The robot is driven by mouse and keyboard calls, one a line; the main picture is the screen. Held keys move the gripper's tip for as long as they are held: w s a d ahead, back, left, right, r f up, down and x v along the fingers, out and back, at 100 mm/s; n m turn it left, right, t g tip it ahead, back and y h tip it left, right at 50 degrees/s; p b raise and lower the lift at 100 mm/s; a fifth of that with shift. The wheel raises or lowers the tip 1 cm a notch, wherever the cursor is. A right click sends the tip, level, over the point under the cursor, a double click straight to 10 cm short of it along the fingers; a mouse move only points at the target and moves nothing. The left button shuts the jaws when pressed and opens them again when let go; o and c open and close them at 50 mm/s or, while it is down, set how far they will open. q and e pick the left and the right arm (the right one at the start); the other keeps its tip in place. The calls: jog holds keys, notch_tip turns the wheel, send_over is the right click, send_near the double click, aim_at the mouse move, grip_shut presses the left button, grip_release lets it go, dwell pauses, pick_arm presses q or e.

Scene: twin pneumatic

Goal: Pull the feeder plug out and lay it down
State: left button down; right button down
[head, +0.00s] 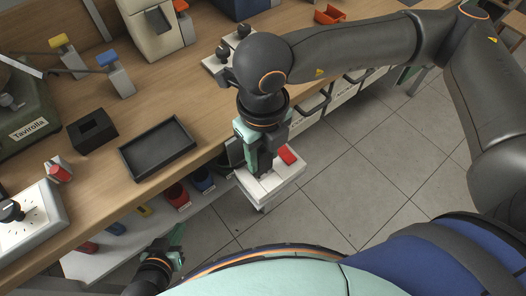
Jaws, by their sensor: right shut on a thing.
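My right gripper (262,170) reaches down from the right to a white box (270,187) with a red block or switch (287,156) on top, just past the bench's front edge. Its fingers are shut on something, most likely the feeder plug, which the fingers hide. I cannot tell whether the plug is in or clear of the box. My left gripper (177,247) hangs low at the bottom left, away from the box; its finger gap is not clear.
A black tray (157,146) lies empty on the wooden bench beside a black block (92,129). A green machine (28,112) marked Tavirolla and a white dial panel (27,219) stand at left. Coloured bins (203,181) sit under the bench edge. Tiled floor is open.

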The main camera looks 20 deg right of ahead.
aim_at(263, 150)
jog(key=shift+r+p, duration=0.3)
jog(key=shift+r, duration=0.45)
jog(key=shift+r+p, duration=0.75)
jog(key=shift+r, duration=1.15)
